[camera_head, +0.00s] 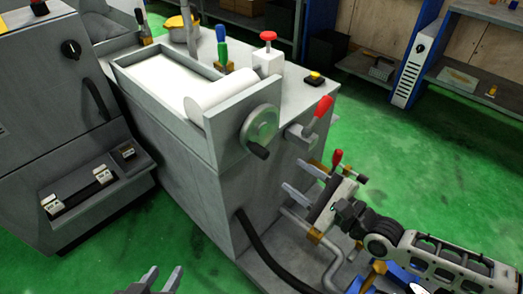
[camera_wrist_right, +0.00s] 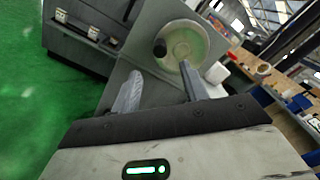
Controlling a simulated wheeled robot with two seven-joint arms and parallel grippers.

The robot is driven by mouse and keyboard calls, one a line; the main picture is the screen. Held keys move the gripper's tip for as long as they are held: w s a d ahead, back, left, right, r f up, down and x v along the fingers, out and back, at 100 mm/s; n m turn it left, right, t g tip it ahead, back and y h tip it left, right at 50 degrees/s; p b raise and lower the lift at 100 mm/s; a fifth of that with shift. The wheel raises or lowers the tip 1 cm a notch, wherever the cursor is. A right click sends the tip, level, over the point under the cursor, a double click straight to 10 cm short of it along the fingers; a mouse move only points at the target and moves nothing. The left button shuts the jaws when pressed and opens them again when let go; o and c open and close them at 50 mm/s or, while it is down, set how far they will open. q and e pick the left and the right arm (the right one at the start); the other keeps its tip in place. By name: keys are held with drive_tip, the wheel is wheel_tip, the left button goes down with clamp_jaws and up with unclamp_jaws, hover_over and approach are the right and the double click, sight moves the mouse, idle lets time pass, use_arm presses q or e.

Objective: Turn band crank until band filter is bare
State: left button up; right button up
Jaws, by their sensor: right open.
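The band crank (camera_head: 261,124) is a grey-green disc with a black handle (camera_head: 258,151) on the end face of the grey filter tank. In the head view the handle sits at the disc's lower edge. The band filter (camera_head: 160,84) is a white sheet in the tank's tray, with a white roll (camera_head: 222,93) at the crank end. My right gripper (camera_head: 291,175) is open and empty, below and right of the crank. In the right wrist view the crank disc (camera_wrist_right: 188,42) and handle (camera_wrist_right: 160,48) show beyond its fingers (camera_wrist_right: 159,74). My left gripper (camera_head: 166,272) is open and empty at the bottom edge.
A red-handled lever (camera_head: 319,115) projects from the tank right of the crank. A red-topped valve (camera_head: 268,45) and a green-and-blue fitting (camera_head: 222,48) stand on top. A black hose (camera_head: 262,250) and a pipe (camera_head: 322,242) run below. Green floor lies open to the right.

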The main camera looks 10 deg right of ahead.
sight(266, 156)
drive_tip(key=x, duration=1.2)
clamp_jaws()
